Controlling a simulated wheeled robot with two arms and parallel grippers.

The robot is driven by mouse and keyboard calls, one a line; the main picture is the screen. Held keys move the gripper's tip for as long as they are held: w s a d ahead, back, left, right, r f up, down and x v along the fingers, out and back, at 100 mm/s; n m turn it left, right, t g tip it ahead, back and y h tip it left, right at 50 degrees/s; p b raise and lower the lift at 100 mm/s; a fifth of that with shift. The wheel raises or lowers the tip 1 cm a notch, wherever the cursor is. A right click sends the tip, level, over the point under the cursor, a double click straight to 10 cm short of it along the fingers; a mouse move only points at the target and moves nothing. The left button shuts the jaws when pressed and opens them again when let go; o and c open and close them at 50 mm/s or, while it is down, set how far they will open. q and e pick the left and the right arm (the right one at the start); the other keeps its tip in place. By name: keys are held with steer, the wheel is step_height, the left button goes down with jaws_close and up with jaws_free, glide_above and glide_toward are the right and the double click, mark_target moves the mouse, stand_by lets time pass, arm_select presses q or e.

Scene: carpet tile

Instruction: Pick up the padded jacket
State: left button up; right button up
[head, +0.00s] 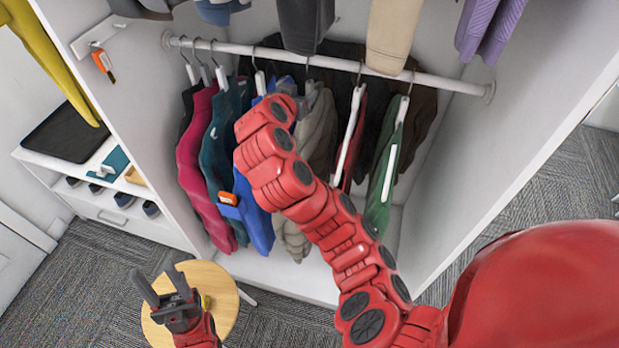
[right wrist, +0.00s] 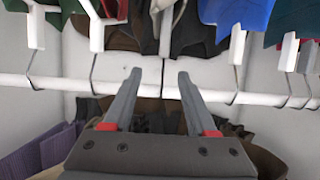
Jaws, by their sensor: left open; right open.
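A beige-grey puffy jacket, which looks like the padded jacket (head: 317,128), hangs on the closet rod (head: 330,63) among other clothes. My right arm crosses in front and hides part of it; its lower edge shows below the arm. The brownish garment beyond cannot be surely matched to the jacket. My left gripper (head: 157,277) is open and empty, low at the left, over a round stool.
Pink (head: 197,150), teal (head: 218,135), blue (head: 252,205) and green (head: 384,170) garments hang close on both sides. More clothes hang above the rod. The round wooden stool (head: 222,290) stands before the closet. A white closet wall (head: 510,130) bounds the right.

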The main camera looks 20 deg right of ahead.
mark_target(309, 85)
steer(key=p+x, duration=0.2)
steer(key=x, duration=0.7)
steer(key=shift+w+d+f+p, duration=0.25)
steer(key=shift+w+p, duration=0.15)
steer(key=shift+w, duration=0.2)
steer(key=x, duration=0.1)
steer(key=p+x, duration=0.1)
steer(key=shift+w+f, duration=0.2)
steer(key=shift+f, duration=0.15)
steer(key=shift+w+d+f, duration=0.3)
steer(key=shift+w+f, duration=0.05)
steer(key=shift+w, duration=0.2)
jaws_close()
